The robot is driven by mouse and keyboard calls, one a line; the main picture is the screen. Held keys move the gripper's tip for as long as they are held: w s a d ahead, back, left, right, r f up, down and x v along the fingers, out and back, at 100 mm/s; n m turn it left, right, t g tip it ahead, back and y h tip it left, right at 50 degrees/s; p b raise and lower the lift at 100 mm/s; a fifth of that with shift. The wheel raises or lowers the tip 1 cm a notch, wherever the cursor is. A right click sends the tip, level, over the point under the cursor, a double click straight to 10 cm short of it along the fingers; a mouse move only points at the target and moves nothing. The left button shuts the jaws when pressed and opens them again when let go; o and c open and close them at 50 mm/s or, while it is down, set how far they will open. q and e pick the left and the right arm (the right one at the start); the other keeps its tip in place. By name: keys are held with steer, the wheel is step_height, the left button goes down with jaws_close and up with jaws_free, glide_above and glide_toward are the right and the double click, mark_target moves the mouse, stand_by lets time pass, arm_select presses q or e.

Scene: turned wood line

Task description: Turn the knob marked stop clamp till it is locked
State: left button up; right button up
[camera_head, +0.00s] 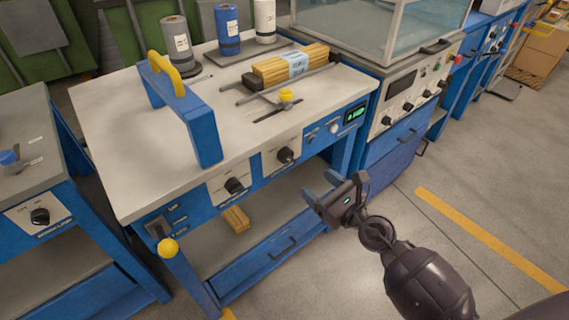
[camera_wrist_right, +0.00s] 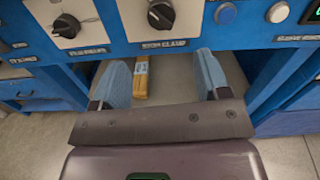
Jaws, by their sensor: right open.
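The stop clamp knob (camera_head: 286,155) is black with a pointer grip, on a white plate on the blue front panel of the bench. In the right wrist view the knob (camera_wrist_right: 160,15) is at the top, cut by the frame edge, above its "STOP CLAMP" label (camera_wrist_right: 165,44). Its scale marks are too cut off to read. My right gripper (camera_head: 322,188) is open and empty, in front of the panel and below the knob, apart from it. Its two pale blue fingers (camera_wrist_right: 163,66) are spread wide under the label. My left gripper is not in view.
A second black knob (camera_head: 234,186) sits left on the same panel. A round blue button (camera_head: 311,135) and a green display (camera_head: 355,113) are to the right. A yellow ball-ended lever (camera_head: 168,248) juts out at the front left corner. Below is a drawer (camera_head: 262,272).

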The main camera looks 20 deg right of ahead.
mark_target(291, 161)
steer(key=x, duration=0.9)
steer(key=shift+w+d+f, duration=0.1)
steer(key=shift+f, duration=0.05)
steer(key=shift+w+a, duration=0.2)
steer(key=shift+w, duration=0.35)
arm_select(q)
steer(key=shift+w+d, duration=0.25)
arm_select(e)
steer(key=shift+w+a, duration=0.1)
steer(key=shift+w, duration=0.1)
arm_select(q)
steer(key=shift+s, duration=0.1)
arm_select(e)
steer(key=shift+c, duration=0.4)
